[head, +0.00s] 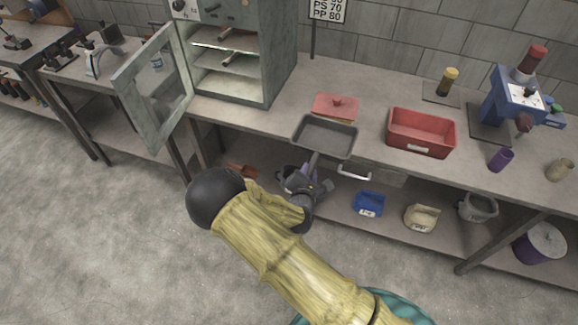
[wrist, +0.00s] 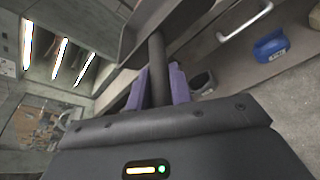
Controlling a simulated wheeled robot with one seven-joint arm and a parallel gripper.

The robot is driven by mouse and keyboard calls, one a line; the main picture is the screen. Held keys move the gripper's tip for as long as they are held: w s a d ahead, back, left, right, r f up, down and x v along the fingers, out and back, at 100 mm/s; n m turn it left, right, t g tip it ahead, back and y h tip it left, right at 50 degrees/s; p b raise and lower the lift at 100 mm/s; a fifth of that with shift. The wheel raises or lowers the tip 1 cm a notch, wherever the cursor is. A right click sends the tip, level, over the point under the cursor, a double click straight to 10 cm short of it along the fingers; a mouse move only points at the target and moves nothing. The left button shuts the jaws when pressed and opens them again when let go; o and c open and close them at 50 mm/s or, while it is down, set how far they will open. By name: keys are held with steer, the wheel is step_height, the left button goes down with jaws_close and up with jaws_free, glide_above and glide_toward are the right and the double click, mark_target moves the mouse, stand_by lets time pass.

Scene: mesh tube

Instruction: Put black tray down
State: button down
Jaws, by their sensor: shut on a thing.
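The black tray (head: 325,138) is a shallow rectangular pan with a straight handle. In the head view it appears level, over the front part of the bench top (head: 372,98); I cannot tell whether it touches the bench. My gripper (head: 309,172) is in front of the bench edge, shut on the tray's handle. In the wrist view the purple fingers (wrist: 158,88) pinch the dark handle (wrist: 157,62) from both sides, and only part of the tray (wrist: 146,22) shows at the top.
A red lidded piece (head: 336,106) lies just behind the tray and a red bin (head: 421,133) stands to its right. An oven (head: 240,50) with its door (head: 155,88) open stands left. A drawer handle (head: 354,176) juts from the bench front.

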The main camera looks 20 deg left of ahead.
steer(key=s+d+f, duration=0.2)
steer(key=d+f, duration=0.1)
steer(key=d, duration=1)
steer(key=s+d+f+m+h, duration=0.1)
steer(key=s+d+f, duration=0.1)
steer(key=d, duration=1.2)
steer(key=shift+d+f+h, duration=0.25)
steer(key=shift+f+h, duration=0.05)
steer(key=shift+f, duration=0.35)
steer(key=shift+w, duration=0.1)
